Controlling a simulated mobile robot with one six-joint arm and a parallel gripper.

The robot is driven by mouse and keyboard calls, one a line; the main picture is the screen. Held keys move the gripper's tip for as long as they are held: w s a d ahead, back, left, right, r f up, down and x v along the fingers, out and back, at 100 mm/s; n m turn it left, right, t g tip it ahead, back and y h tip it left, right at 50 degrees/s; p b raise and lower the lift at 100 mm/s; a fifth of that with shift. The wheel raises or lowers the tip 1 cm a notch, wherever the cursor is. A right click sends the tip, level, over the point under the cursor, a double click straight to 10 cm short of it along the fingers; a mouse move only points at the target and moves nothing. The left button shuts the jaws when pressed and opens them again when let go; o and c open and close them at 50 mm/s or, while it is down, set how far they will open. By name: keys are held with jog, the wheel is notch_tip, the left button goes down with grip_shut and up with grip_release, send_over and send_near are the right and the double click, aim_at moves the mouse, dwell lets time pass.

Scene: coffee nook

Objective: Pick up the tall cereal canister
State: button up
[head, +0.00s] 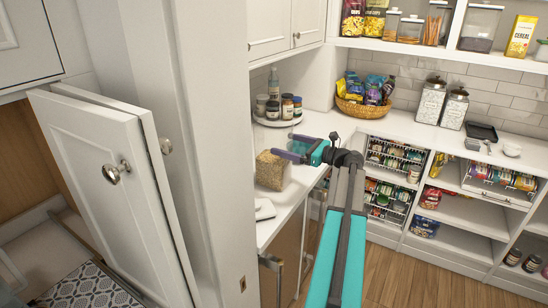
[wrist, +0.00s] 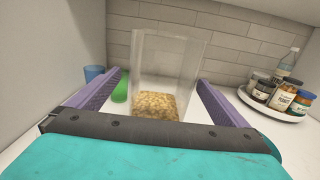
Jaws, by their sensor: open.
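The tall cereal canister is a clear, square-sided container with tan flakes inside. In the head view, the canister (head: 271,171) stands on the left counter, its upper right partly covered by my gripper (head: 291,150). In the wrist view, the canister (wrist: 167,75) stands upright straight ahead, its base hidden behind the gripper body. My gripper (wrist: 160,80) is open, with one purple finger toward each side of the canister. I cannot tell how far the fingertips reach along its sides. Nothing is held.
A green object (wrist: 121,88) and a blue cup (wrist: 94,74) are left of the canister. A round tray (wrist: 262,110) of jars and a bottle stands to its right. A tall white panel (head: 190,150) rises left of the counter. A snack basket (head: 362,108) sits at the back.

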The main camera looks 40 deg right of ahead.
aim_at(273, 140)
jog(key=shift+w+a, duration=0.15)
jog(key=shift+w, duration=0.4)
jog(key=shift+w, duration=0.1)
jog(key=p+x, duration=0.2)
jog(key=x, duration=0.3)
jog(key=shift+r+p, duration=0.1)
jog(key=shift+p, duration=0.3)
jog(key=c, duration=2)
jog(key=shift+c, duration=0.2)
